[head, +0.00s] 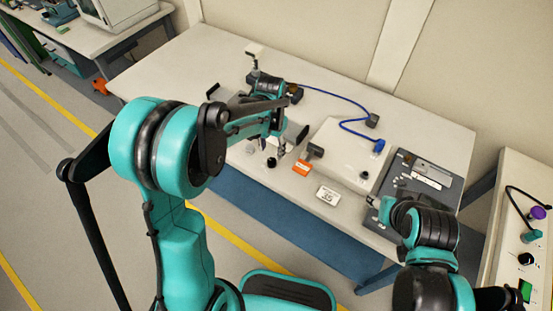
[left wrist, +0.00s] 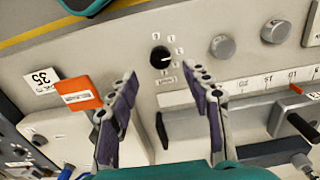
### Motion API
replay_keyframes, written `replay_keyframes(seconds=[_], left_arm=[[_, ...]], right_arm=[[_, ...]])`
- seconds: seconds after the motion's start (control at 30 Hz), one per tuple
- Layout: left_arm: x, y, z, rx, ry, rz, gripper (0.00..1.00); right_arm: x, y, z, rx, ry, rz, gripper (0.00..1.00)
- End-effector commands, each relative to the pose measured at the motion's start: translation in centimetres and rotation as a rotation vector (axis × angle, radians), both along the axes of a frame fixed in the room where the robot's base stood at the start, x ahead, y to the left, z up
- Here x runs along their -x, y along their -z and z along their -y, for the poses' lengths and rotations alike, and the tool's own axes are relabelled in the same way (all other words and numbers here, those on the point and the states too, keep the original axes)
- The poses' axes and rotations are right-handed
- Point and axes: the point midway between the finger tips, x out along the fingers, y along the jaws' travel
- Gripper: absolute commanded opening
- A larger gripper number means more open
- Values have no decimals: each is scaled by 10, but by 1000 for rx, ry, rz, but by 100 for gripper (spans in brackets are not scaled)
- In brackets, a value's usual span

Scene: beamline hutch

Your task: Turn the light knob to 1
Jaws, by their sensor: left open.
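The light knob is a small round black dial (left wrist: 160,57) on a pale panel in the left wrist view, ringed by small printed numbers and a label. Its pointer is too small to read. In the head view the black knob (head: 271,162) shows at the table's front edge. My left gripper (left wrist: 162,76) is open and empty, its two dark fingers pointing toward the knob from either side, apart from it. In the head view the left gripper (head: 281,146) is partly hidden by its own arm. My right gripper (head: 378,203) is near the grey device at right; its jaws are unclear.
Two grey knobs (left wrist: 222,46) sit right of the black dial on the same panel. An orange block (head: 302,167), a white numbered card (head: 328,195), a white box (head: 343,152) with a blue cable (head: 345,126), and a dark grey device (head: 412,190) crowd the table's right side.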

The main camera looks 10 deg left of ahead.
Motion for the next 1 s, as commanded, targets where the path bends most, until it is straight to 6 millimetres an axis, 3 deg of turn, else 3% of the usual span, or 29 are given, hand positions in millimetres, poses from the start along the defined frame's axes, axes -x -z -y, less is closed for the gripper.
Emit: replay_keyframes(seconds=[0.1, 0.3, 0.7, 0.77, 0.9, 1.0], left_arm=[[0, 25, 0, 0, -1, 1, 49], [0, 53, 0, 1, -1, 2, 49], [0, 62, 0, 0, -1, 2, 49], [0, 62, 0, 0, -1, 2, 39], [0, 62, 0, 0, -1, 2, 2], [0, 62, 0, 0, -1, 2, 0]], right_arm=[[0, 12, 0, 0, 0, 0, 45], [0, 23, 0, 0, 0, 0, 45], [0, 25, 0, 0, 0, 0, 45], [0, 25, 0, 0, 0, 0, 45], [0, 25, 0, 0, 0, 0, 45], [0, 25, 0, 0, 0, 0, 45]])
